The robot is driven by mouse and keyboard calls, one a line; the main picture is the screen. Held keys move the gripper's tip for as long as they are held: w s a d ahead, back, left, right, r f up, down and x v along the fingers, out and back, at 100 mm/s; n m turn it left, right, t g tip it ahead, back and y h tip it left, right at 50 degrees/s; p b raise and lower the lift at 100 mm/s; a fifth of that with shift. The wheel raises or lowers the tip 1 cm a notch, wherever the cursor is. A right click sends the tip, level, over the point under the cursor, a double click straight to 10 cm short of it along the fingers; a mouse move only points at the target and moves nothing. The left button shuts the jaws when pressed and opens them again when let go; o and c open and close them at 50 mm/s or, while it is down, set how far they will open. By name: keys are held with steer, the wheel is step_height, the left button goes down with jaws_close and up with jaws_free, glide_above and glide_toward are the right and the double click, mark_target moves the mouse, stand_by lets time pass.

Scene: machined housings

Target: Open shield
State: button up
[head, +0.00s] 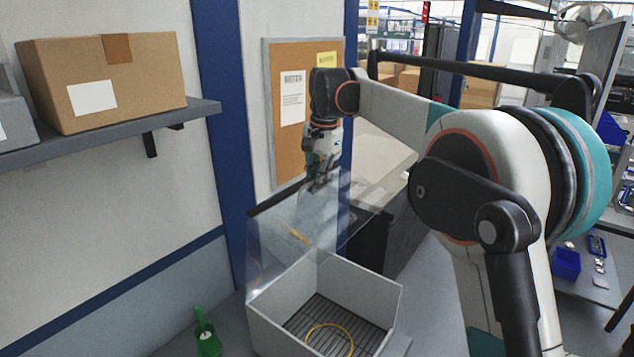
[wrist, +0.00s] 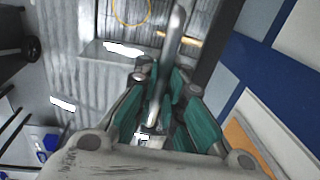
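The shield (head: 294,228) is a clear panel, raised and tilted above a light grey open-topped box (head: 376,292). Its lower part is close to the box's back and left side. My gripper (head: 320,184) is at the shield's upper edge in the head view, pointing down. In the wrist view, a long grey bar (wrist: 177,32), which looks like the shield's handle, runs between the teal fingers (wrist: 163,78). The fingers are close together on either side of the bar and look shut on it. The exact contact is hard to see.
A yellow ring (head: 330,326) lies on the box's slatted floor. A shelf (head: 120,133) with a cardboard box (head: 103,82) is at left. A green-handled object (head: 205,332) is left of the grey box. A noticeboard (head: 296,150) hangs behind my gripper.

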steer(key=o, duration=0.5)
steer(key=shift+d+r, duration=0.1)
steer(key=shift+d, duration=0.05)
steer(key=shift+c, duration=0.2)
step_height(320, 180, up, 12)
steer(key=d, duration=0.1)
steer(key=shift+s, duration=0.45)
steer(key=s+d+f+n+t+b, duration=0.2)
steer(key=s+d+f+b, duration=0.5)
steer(key=s+f+b, duration=0.2)
steer(key=s+d+f+n+t+b, duration=0.1)
steer(key=s+d+f+n+b, duration=0.1)
steer(key=s+d+f+b, duration=0.55)
steer(key=s+d+f+n+t+b, duration=0.1)
steer(key=s+d+f+b, duration=0.1)
steer(key=s+f+b, duration=0.2)
steer(key=s+d+f+n+t+b, duration=0.1)
steer(key=s+f+b, duration=0.4)
steer(key=s+f, duration=0.5)
steer(key=s+d+f+n+t+h+b, duration=0.1)
steer(key=s+f+b, duration=0.4)
steer(key=f, duration=1.4)
steer(key=s+d, duration=0.1)
steer(key=s, duration=0.1)
steer(key=shift+s+d+f, duration=0.3)
steer(key=shift+f, duration=0.1)
